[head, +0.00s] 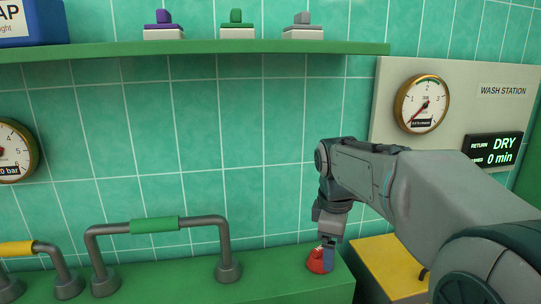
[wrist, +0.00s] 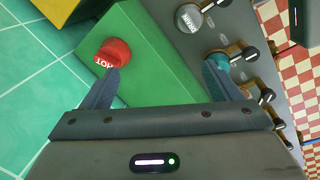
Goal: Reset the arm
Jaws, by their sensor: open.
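My gripper (wrist: 163,70) is open and empty in the wrist view, with its fingers spread wide over a green block. The left fingertip overlaps the lower edge of a red knob (wrist: 113,50) with white lettering in the picture. The right finger is in front of a teal knob (wrist: 218,61) on a grey panel. In the head view my gripper (head: 328,248) points down at the right end of the green ledge, close to the red knob (head: 316,263). I cannot tell whether a finger touches the knob.
Bent pipes with a green-sleeved handle (head: 153,225) and a yellow-sleeved one (head: 16,248) rise from the green ledge (head: 265,280). A yellow block (head: 385,262) is at right. A green shelf (head: 200,48) holds several stands above. The wash station panel (head: 460,100) is behind my arm.

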